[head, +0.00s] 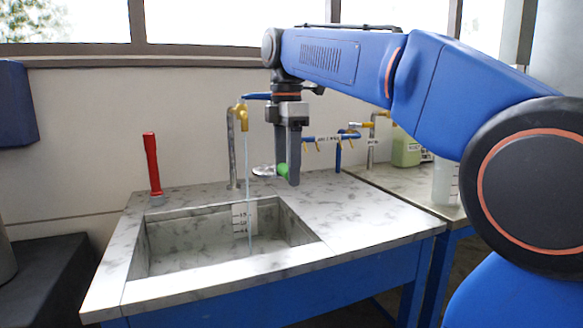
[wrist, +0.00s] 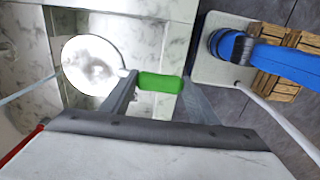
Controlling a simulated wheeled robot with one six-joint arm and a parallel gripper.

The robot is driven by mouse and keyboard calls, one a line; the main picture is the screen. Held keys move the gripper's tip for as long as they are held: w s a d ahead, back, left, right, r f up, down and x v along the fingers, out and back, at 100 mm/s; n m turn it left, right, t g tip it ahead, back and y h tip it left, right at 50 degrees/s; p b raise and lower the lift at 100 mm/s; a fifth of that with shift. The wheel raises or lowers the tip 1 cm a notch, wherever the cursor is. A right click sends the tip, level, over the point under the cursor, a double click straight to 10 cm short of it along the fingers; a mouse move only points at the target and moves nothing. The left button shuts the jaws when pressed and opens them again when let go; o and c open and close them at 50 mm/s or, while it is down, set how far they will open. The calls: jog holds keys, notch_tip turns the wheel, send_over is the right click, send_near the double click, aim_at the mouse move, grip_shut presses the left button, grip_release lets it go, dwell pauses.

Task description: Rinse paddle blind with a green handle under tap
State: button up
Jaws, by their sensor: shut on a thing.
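The paddle blind (wrist: 92,65) is a round, shiny metal disc with a green handle (wrist: 160,82). My gripper (head: 287,168) is shut on the green handle, which also shows between the fingers in the head view (head: 282,170). In the head view the disc is a thin grey shape left of the handle, close behind the water stream. The brass tap (head: 241,112) stands at the back of the sink, and a thin stream of water (head: 248,185) runs from it into the basin (head: 215,245). The disc is to the right of the stream, apart from it.
A red-handled tool (head: 152,165) stands upright at the counter's back left. A green container (head: 406,150) and a white measuring vessel (head: 445,183) stand on the right bench. Small yellow-handled valves (head: 340,140) line the back. The counter right of the sink (head: 350,225) is clear.

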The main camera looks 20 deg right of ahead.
aim_at(259, 170)
jog(key=shift+w+a+f, duration=0.35)
jog(key=shift+w+a, duration=0.25)
jog(key=shift+w, duration=1.2)
jog(key=shift+w+a+f, duration=0.4)
jog(key=shift+w+a, duration=0.25)
jog(key=shift+w, duration=1.2)
jog(key=shift+w+a+f, duration=0.35)
jog(key=shift+w+a, duration=0.25)
jog(key=shift+w, duration=1.2)
